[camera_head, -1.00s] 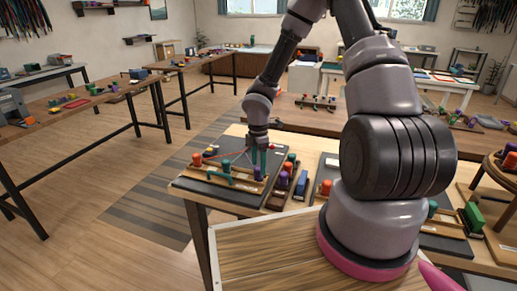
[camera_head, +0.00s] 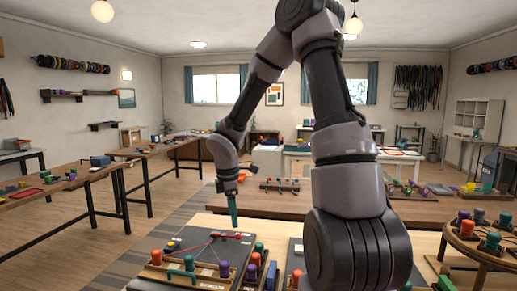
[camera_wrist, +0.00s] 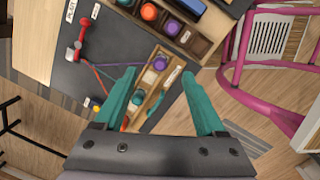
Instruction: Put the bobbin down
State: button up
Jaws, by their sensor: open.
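My gripper (camera_head: 234,212) is above the dark braiding board (camera_head: 165,237). In the wrist view its two teal fingers (camera_wrist: 158,74) are spread apart with nothing between them. On the board's wooden rack stand an orange bobbin (camera_head: 156,257), a teal bobbin (camera_head: 189,263) and a purple bobbin (camera_head: 224,268). The purple bobbin (camera_wrist: 160,63) and the teal bobbin (camera_wrist: 137,98) also show in the wrist view, below and apart from the fingers. Cords run from the bobbins to a red clamp (camera_wrist: 83,38). The orange bobbin is mostly hidden in the wrist view.
A compartment tray right of the board holds several bobbins, including an orange one (camera_wrist: 149,12) and a purple one (camera_wrist: 172,28). A pink chair frame (camera_wrist: 238,50) stands beside the table in the wrist view. A round stand with bobbins (camera_head: 478,236) is at the right.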

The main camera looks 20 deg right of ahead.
jog(key=s+d+r+m+t+y, duration=0.1)
jog(key=s+r+m+t, duration=0.1)
jog(key=s+r+m, duration=0.4)
jog(key=s+r+m+t+y, duration=0.1)
jog(key=s+r+m+t, duration=0.1)
jog(key=s+r+m, duration=0.4)
jog(key=s+d+r+m+t+y, duration=0.1)
jog(key=s+r+m, duration=0.4)
jog(key=r, duration=0.9)
jog(key=m+t, duration=0.1)
jog(key=m, duration=0.2)
jog(key=shift+s+d+m+t, duration=0.3)
jog(key=shift+s, duration=0.1)
